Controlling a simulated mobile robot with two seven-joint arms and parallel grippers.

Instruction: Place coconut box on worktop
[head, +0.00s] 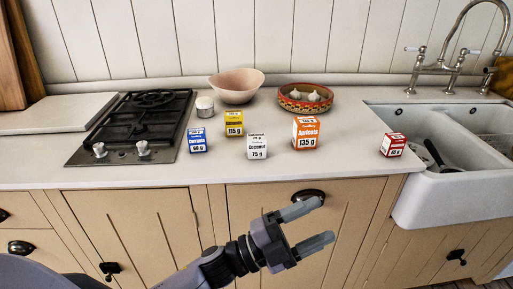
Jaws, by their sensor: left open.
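The white coconut box (257,147) stands upright on the pale worktop (310,172), near its front edge. It stands among several other small food boxes. My left gripper (318,221) is open and empty. It shows in front of the lower cabinets, below the worktop edge in the picture, to the right of and nearer than the coconut box. It does not touch the box. My right gripper does not show.
Around it stand a blue box (197,141), a yellow box (234,123), an orange apricots box (305,133) and a red box (393,145). A pink bowl (236,87), patterned bowl (306,99), hob (135,127) and sink (452,205) are also here.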

